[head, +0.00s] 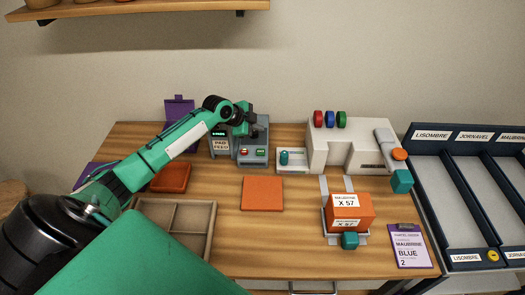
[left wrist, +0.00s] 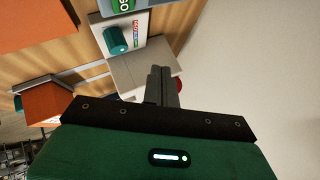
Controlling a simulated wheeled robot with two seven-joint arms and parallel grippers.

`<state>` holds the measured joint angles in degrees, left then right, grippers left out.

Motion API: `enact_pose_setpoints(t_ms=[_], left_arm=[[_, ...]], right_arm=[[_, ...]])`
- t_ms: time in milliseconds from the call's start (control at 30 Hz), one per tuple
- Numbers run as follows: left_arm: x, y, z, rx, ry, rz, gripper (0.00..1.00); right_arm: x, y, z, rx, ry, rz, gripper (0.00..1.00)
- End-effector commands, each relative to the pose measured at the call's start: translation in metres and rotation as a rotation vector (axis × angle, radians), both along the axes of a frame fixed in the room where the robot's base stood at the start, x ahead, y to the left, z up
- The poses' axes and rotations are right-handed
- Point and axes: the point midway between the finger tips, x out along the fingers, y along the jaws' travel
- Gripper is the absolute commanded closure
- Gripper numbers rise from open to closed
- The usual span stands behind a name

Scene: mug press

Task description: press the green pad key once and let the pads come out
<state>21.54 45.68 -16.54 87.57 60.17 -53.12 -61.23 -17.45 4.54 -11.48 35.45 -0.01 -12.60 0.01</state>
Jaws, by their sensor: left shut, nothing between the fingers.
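The grey pad feed machine (head: 222,147) stands at the back of the table, labelled PAD FEED. On its front are a red key (head: 244,151) and, right of it, the green pad key (head: 260,151). My left gripper (head: 256,131) is above and behind the keys, apart from the green key as far as I can tell. In the left wrist view its fingers (left wrist: 163,86) are shut and empty. A green part with white lettering (left wrist: 122,5) is cut off at that view's top edge. No loose pads show at the machine's front. My right gripper is out of view.
Right of the feeder are a small white unit with a teal knob (head: 284,157) and a white press (head: 330,142). An orange mat (head: 262,193), an orange box (head: 350,212), a wooden tray (head: 208,242) and a purple order card (head: 410,246) lie nearer. Dark racks (head: 437,190) stand right.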

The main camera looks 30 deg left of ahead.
Motion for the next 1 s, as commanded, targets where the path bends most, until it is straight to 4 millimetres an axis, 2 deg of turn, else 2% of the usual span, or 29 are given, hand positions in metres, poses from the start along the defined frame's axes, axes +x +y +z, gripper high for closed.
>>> enact_pose_setpoints(t_ms=[367,567,800,1000], left_arm=[[-0.001,-0.001,-0.009,0.0,0.002,0.0,1.0],[-0.001,-0.001,-0.031,0.0,0.003,0.001,1.0],[-0.001,-0.001,-0.066,-0.001,0.003,0.001,1.0],[-0.001,0.0,-0.086,0.001,0.002,0.001,1.0]], right_arm=[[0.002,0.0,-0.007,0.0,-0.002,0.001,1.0],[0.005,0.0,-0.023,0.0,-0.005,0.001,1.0],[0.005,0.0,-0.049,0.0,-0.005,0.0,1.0],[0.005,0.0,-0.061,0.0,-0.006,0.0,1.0]])
